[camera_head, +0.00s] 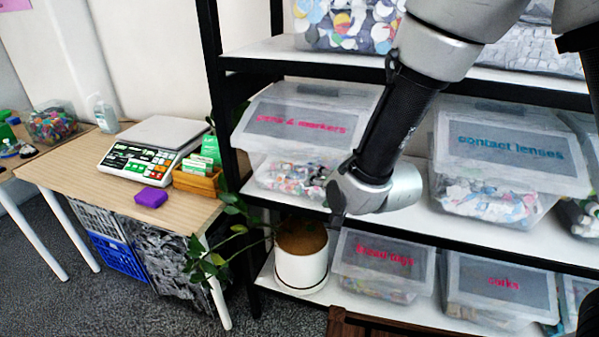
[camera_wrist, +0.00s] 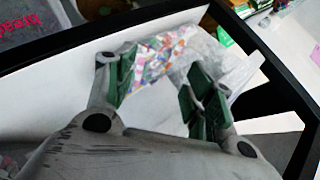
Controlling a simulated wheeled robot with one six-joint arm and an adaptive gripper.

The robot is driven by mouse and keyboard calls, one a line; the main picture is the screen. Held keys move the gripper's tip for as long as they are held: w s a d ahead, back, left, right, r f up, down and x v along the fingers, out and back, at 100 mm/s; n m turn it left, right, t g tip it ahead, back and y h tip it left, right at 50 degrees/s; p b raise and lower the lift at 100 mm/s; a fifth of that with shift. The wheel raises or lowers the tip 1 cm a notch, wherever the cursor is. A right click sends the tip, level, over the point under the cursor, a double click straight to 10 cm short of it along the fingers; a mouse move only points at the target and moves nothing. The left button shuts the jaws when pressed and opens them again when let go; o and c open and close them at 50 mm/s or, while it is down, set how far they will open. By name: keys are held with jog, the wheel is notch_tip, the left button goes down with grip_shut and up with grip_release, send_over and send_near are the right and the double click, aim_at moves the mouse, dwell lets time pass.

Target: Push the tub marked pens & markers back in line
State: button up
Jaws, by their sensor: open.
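The tub marked pens & markers (camera_head: 290,118) stands at the left end of the middle shelf. It is clear plastic with a pale lid, a grey label with pink lettering, and colourful contents. Its front sits close to the shelf's front edge. My gripper (camera_head: 337,194) is in front of the tub's lower right part and hides some of it. In the wrist view my gripper (camera_wrist: 160,85) is open with green-padded fingers apart and nothing between them. Clear plastic with colourful contents (camera_wrist: 165,55) shows just beyond the fingers; I cannot tell whether they touch it.
The contact lenses tub (camera_head: 510,160) stands to the right on the same white shelf (camera_head: 450,225). A black post (camera_head: 228,110) bounds the shelf at left. Below are more tubs and a potted plant (camera_head: 301,255). A wooden table (camera_head: 85,165) with a scale (camera_head: 155,145) stands left.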

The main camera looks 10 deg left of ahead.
aim_at(284, 153)
jog(key=s+a+r+m+t+y, duration=0.1)
jog(key=a+r+m+t+y, duration=0.3)
jog(key=a+r+m+t, duration=0.1)
jog(key=shift+s+a+m+t, duration=0.25)
jog(key=shift+a+m+t, duration=0.25)
jog(key=shift+m, duration=0.1)
jog(key=shift+x, duration=3.9)
jog(key=shift+c, duration=0.2)
jog(key=shift+d, duration=0.1)
jog(key=c, duration=1)
jog(key=shift+f, duration=0.1)
grip_shut()
